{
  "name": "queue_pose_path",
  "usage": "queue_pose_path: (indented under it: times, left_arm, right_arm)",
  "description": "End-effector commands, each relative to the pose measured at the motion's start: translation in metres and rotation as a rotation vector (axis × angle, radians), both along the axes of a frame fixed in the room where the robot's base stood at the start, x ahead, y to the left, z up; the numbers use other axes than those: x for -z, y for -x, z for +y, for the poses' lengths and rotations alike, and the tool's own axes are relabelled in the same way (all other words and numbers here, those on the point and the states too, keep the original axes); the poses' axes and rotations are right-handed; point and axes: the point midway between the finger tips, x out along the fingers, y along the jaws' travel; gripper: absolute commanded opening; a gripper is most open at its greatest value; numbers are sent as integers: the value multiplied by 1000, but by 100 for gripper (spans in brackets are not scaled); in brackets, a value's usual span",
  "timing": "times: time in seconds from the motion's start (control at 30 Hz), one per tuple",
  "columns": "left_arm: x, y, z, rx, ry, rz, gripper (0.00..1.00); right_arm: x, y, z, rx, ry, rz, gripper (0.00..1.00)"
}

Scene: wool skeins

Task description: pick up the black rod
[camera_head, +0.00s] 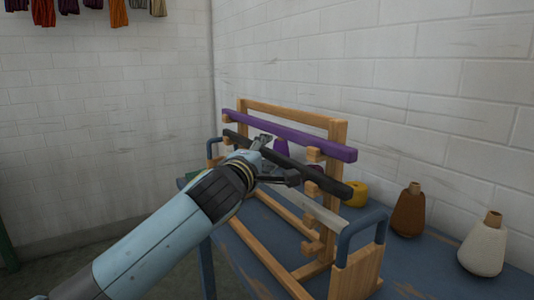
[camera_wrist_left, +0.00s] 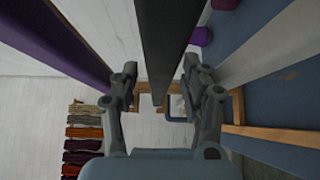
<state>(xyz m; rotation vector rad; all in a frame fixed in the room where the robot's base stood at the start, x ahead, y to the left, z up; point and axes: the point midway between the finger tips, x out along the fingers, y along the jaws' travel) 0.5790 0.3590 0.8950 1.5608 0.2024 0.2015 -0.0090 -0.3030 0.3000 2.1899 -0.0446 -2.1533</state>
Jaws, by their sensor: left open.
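The black rod (camera_head: 325,181) lies across the middle pegs of a wooden rack (camera_head: 338,135), sloping down to the right in the head view. My left gripper (camera_head: 277,160) is at the rod's middle, its arm covering part of the rod. In the left wrist view the black rod (camera_wrist_left: 165,35) runs lengthwise between the two spread fingers of the left gripper (camera_wrist_left: 160,75). The fingers are open, with a gap visible on each side of the rod. Whether either finger touches it cannot be told. My right gripper is not in view.
A purple rod (camera_head: 300,137) lies above the black rod and a pale grey rod (camera_head: 312,208) below it. The rack stands on a blue table (camera_head: 255,262) by a white brick wall.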

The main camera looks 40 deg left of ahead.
Motion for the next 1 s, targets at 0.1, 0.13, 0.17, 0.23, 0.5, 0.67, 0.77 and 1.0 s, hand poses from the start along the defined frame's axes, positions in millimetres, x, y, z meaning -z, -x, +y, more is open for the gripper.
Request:
queue_pose_path:
  times: [0.1, 0.13, 0.17, 0.23, 0.5, 0.67, 0.77, 1.0]
  left_arm:
    - [0, 0, 0, 0, 0, 0, 46]
    - [0, 0, 0, 0, 0, 0, 46]
    - [0, 0, 0, 0, 0, 0, 45]
    - [0, 0, 0, 0, 0, 0, 36]
    - [0, 0, 0, 0, 0, 0, 0]
    - [0, 0, 0, 0, 0, 0, 0]
    - [0, 0, 0, 0, 0, 0, 0]
    - [-9, 0, 0, 1, -1, -3, 0]
  right_arm:
    - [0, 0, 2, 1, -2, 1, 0]
    - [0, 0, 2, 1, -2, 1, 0]
    - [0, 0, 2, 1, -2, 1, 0]
    - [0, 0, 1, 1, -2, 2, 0]
    - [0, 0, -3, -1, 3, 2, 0]
    - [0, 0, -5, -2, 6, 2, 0]
    - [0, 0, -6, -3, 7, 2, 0]
    - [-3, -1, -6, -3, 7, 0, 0]
